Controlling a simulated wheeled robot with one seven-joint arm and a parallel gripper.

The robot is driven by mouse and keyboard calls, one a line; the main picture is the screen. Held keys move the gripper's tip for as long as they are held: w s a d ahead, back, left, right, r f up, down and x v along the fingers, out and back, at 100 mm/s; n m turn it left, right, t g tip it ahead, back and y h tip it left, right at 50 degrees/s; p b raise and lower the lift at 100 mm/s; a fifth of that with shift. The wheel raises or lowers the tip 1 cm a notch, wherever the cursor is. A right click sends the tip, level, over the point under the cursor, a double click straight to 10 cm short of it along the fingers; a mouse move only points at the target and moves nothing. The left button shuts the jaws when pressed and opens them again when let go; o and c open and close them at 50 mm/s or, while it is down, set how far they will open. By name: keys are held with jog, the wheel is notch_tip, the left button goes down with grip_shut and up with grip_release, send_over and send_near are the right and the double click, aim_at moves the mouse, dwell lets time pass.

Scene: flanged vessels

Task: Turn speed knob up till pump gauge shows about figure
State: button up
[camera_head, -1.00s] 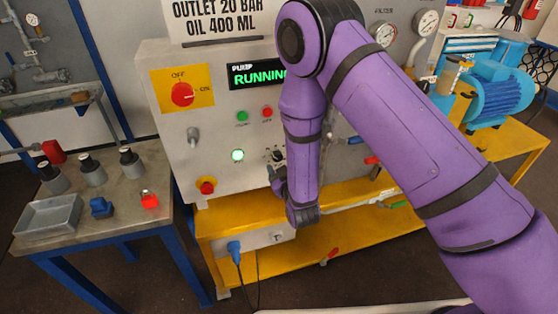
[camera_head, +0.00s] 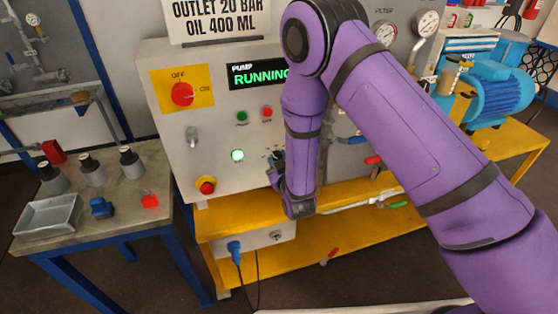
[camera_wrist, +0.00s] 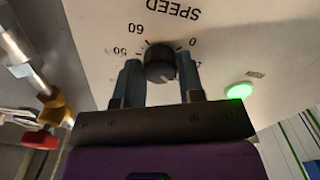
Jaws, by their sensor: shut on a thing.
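The black speed knob (camera_wrist: 160,64) sits on the pale panel under the upside-down word SPEED in the wrist view, with figures such as 60, 50 and 0 around it. My gripper (camera_wrist: 161,72) has one finger on each side of the knob and is shut on it. In the head view my gripper (camera_head: 275,172) is at the panel, partly hidden by my arm. Two round gauges, one (camera_head: 384,33) near a FILTER label and one (camera_head: 425,23) to its right, show at upper right. Their readings are too small to tell. Which is the pump gauge is unclear.
The pump display (camera_head: 258,74) reads RUNNING, and a green lamp (camera_head: 237,155) is lit. A sign (camera_head: 218,18) reads OUTLET 20 BAR, OIL 400 ML. A red rotary switch (camera_head: 183,94) and a red stop button (camera_head: 206,186) are on the same panel.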

jog(key=shift+m, duration=1.3)
jog(key=o, duration=0.9)
jog(key=v, duration=1)
jog(key=shift+s+d, duration=0.1)
jog(key=shift+s, duration=0.3)
